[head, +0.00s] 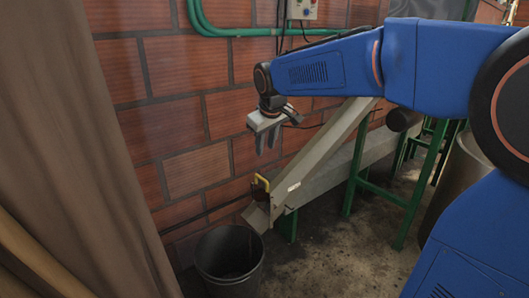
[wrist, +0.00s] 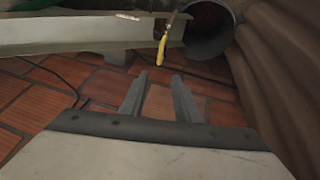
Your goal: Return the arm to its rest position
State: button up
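My gripper (head: 267,142) hangs at the end of my blue arm in the head view, pointing down in front of the brick wall. Its two grey fingers are apart with nothing between them. They also show in the wrist view (wrist: 158,98), with a clear gap and bricks behind. The gripper is above and apart from the pulper's sloping chute (head: 325,155) and its yellow handle (head: 262,182). The yellow handle appears beyond the fingertips in the wrist view (wrist: 162,50).
A dark bucket (head: 229,258) stands on the floor below the chute's lower end. A brown curtain (head: 75,130) fills the left side. Green legs (head: 356,170) carry the chute. Green pipes (head: 240,31) and a control box (head: 302,9) are on the brick wall (head: 180,120).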

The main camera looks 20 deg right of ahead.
jog(key=shift+s+r, duration=0.1)
jog(key=shift+r, duration=0.05)
jog(key=s+d+f+m, duration=0.1)
jog(key=s+d+f, duration=0.1)
jog(key=s, duration=0.9)
jog(key=s+d+f+m, duration=0.2)
jog(key=s+f, duration=0.3)
jog(key=s, duration=0.6)
jog(key=s+d+f+m, duration=0.2)
jog(key=s+d+f, duration=0.1)
jog(key=s, duration=0.9)
jog(key=shift+d+f, duration=0.4)
jog(key=shift+f, duration=0.35)
